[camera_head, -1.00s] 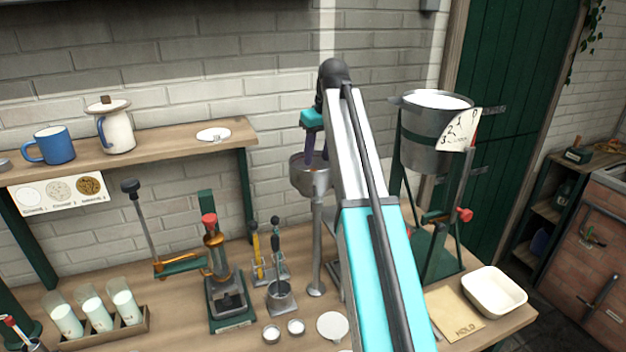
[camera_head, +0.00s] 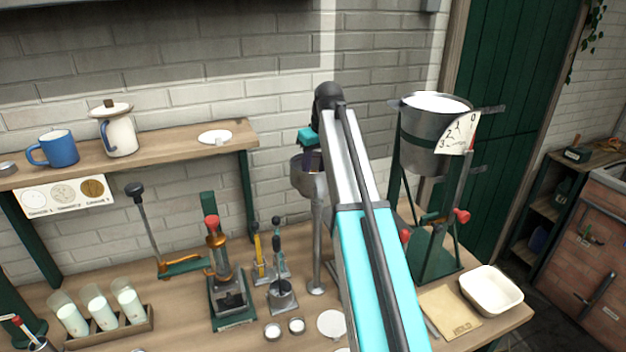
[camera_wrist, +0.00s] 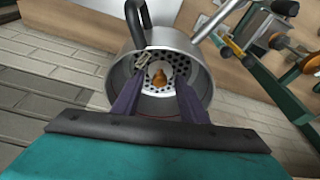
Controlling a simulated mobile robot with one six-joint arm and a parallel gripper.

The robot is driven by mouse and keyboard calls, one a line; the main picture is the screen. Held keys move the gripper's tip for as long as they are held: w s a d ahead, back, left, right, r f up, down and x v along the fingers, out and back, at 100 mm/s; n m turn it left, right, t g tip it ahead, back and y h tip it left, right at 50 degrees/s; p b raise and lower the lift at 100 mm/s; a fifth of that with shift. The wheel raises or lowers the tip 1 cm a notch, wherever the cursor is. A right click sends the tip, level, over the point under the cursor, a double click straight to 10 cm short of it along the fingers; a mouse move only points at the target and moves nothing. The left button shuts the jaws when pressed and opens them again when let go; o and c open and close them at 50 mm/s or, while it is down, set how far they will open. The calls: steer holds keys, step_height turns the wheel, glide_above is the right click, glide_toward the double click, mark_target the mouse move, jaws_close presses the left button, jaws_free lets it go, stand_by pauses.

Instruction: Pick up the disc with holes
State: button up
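The disc with holes (camera_wrist: 180,64) lies inside a round metal container in the wrist view. It is grey, with rings of dark holes and an orange-brown knob (camera_wrist: 159,78) at its middle. The metal container (camera_head: 308,185) stands on a thin post in the head view, where its inside is hidden. My gripper (camera_wrist: 160,82) reaches into the container's mouth with its two purple fingers apart, one on each side of the knob. I cannot tell whether the fingertips touch the disc. In the head view my gripper (camera_head: 311,160) is at the container's rim, partly hidden by my arm.
A large metal bucket (camera_head: 423,146) with a dial stands to the right. A wall shelf (camera_head: 180,147) with a blue mug (camera_head: 57,150) and a lidded jug (camera_head: 119,136) is at the left. A press (camera_head: 226,285), several milk glasses and small tins crowd the bench below.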

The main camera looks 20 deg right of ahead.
stand_by(0.4)
jaws_close()
step_height(320, 180, up, 8)
steer(key=b, duration=0.2)
steer(key=shift+w+b, duration=0.1)
steer(key=shift+b, duration=0.3)
steer(key=shift+r, duration=1)
